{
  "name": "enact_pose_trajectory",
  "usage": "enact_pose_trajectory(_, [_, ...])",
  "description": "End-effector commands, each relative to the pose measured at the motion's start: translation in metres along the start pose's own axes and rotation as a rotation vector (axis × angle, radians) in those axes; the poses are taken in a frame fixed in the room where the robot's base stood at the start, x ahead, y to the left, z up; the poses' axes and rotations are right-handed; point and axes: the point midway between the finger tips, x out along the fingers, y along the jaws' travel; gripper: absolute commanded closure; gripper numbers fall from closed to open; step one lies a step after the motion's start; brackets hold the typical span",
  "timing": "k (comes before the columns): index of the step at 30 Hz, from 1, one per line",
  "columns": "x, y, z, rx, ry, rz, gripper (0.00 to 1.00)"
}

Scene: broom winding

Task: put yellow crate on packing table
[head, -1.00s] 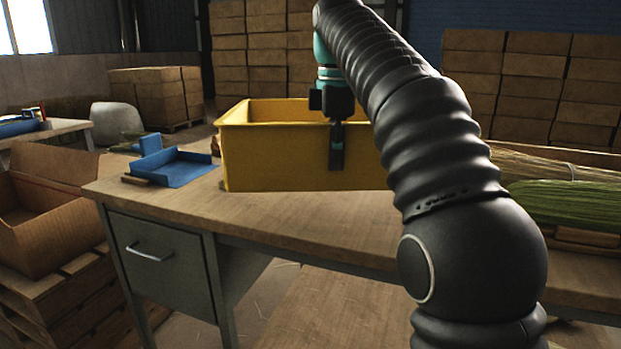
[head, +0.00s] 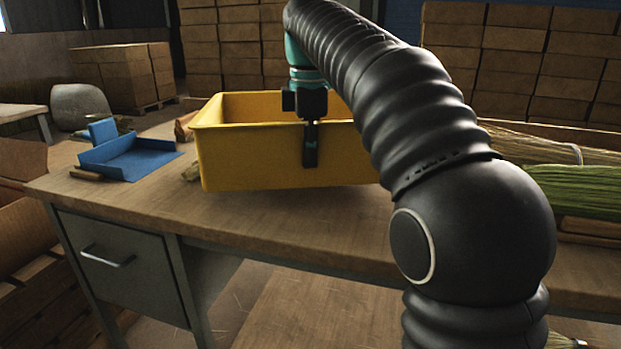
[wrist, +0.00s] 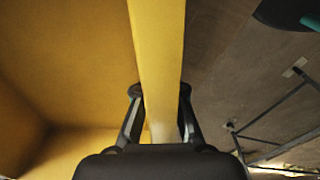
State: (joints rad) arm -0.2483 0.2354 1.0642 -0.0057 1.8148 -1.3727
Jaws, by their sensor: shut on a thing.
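The yellow crate (head: 270,160) is above the near middle of the wooden packing table (head: 150,210) in the head view. A dark shadow lies under its base; I cannot tell for certain whether it touches the top. My gripper (head: 310,155) is shut on the crate's near wall from above. In the wrist view, the two fingers of my gripper (wrist: 160,92) straddle the yellow crate's wall (wrist: 157,45), with the crate's inside to the left. My arm hides the crate's right end in the head view.
A blue dustpan (head: 130,155) lies on the table left of the crate. Green and straw-coloured broom bristles (head: 575,190) lie at the right. Stacked cardboard boxes (head: 530,70) stand behind. The tabletop in front of the crate is bare.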

Motion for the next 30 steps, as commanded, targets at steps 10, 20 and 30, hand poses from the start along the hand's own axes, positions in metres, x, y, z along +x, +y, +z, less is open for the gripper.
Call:
enact_pose_trajectory(10, [0.031,-0.001,0.002,0.004,0.000,0.005,1.00])
enact_pose_trajectory(20, [0.043,-0.001,0.002,0.004,0.001,0.007,1.00])
enact_pose_trajectory(30, [0.047,-0.001,0.002,0.004,0.000,0.001,0.72])
